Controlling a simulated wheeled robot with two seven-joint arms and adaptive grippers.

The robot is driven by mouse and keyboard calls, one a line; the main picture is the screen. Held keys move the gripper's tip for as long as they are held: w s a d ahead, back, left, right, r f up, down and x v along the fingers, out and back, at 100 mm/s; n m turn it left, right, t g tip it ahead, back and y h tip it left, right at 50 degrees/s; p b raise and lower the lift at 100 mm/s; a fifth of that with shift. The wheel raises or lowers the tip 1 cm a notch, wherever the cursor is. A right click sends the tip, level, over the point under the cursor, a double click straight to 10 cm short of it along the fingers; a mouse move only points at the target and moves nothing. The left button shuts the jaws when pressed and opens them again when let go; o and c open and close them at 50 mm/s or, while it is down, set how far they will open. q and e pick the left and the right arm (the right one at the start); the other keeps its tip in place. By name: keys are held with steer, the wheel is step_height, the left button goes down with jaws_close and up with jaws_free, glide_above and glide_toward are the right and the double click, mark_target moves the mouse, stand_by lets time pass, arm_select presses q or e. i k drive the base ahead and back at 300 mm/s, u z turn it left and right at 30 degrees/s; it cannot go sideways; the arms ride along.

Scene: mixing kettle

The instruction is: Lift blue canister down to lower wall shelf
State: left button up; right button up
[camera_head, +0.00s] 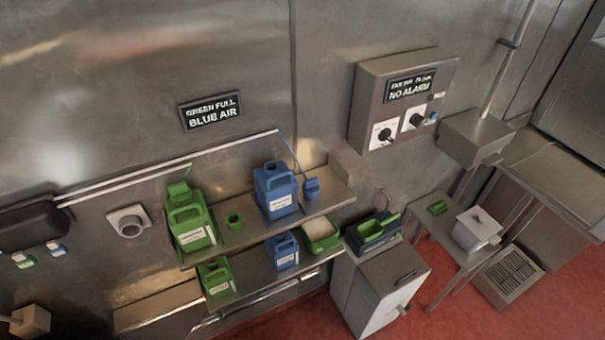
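A large blue canister (275,188) with a white label stands upright on the upper wall shelf (330,192). A smaller blue canister (282,252) with a white label stands on the lower wall shelf (255,275), below the large one. Much of the lower shelf is hidden under the upper one. Neither of my grippers is in view, and nothing is seen touching either blue canister.
A small green canister (216,281) and a green tub (320,235) are lower down. A grey cabinet (385,285) stands to the right.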

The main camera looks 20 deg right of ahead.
mark_target(277, 187)
steer(key=u, duration=0.05)
steer(key=k, duration=0.35)
steer(key=z, duration=0.55)
steer(key=i, duration=0.95)
steer(key=z, duration=0.5)
